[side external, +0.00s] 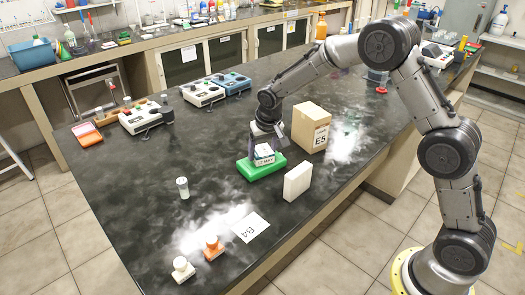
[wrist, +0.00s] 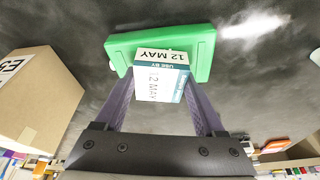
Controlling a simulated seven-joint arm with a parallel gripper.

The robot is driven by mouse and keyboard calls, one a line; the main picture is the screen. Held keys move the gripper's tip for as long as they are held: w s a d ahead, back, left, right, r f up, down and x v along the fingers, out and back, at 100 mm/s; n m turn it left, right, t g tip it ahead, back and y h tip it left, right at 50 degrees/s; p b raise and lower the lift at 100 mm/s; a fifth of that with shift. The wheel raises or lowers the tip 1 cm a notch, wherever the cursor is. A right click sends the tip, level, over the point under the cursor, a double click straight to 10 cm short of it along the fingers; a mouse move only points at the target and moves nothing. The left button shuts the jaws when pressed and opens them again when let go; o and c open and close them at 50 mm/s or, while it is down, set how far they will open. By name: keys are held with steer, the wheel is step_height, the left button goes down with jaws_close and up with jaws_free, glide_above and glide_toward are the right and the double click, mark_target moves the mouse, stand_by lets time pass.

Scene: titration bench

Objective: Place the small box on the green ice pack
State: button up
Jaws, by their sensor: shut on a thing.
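The small box (wrist: 160,80) is white with a teal band and reads "12 MAY". My gripper (wrist: 163,98) is shut on it, with a finger on each side. The green ice pack (wrist: 205,55) lies flat on the dark bench. In the wrist view the box overlaps the near edge of the pack. In the side view the small box (side external: 264,156) appears over the top of the green ice pack (side external: 246,171), with my gripper (side external: 265,142) above it. I cannot tell whether the box touches the pack.
A cardboard box marked E5 (side external: 311,128) stands close behind to the right. A white block (side external: 298,181) stands at the front right. A vial (side external: 183,188), a B4 card (side external: 250,227) and orange and white capped bottles (side external: 212,247) are nearer the front.

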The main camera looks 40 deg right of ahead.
steer(key=shift+f, duration=0.15)
steer(key=o, duration=1.3)
steer(key=shift+o, duration=0.2)
steer(key=s+a+r+n, duration=0.1)
steer(key=s+r, duration=0.4)
steer(key=r, duration=0.3)
steer(key=s+r, duration=0.5)
steer(key=r, duration=0.4)
steer(key=s+n+t+y, duration=0.1)
steer(key=s+n+t, duration=0.1)
steer(key=s, duration=2.4)
steer(key=shift+s+a+f+n, duration=0.2)
steer(key=shift+a+n, duration=0.1)
steer(key=shift+n, duration=0.5)
